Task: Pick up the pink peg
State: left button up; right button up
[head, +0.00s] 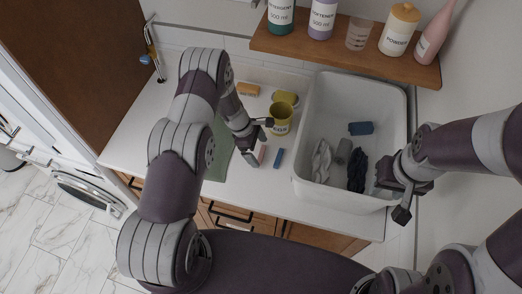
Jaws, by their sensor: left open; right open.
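The pink peg (262,154) lies on the white counter, close to the fingertips of my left gripper (260,142). A blue peg (279,157) lies just right of it. My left gripper is open over the counter, with one finger beside the pink peg; I cannot tell whether it touches the peg. My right gripper (393,200) is open and empty at the right rim of the white basin.
A yellow cup (281,119) stands right behind my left gripper. The white basin (307,188) holds dark and grey cloths and a blue block (361,128). An orange block (248,89) lies behind. A wooden shelf (283,45) with several bottles overhangs the back.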

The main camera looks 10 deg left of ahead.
pick_arm(q)
jog(key=shift+d+f, duration=0.15)
jog(key=shift+f, duration=0.3)
jog(key=shift+d+f, duration=0.15)
jog(key=shift+f, duration=0.05)
jog(key=c, duration=0.9)
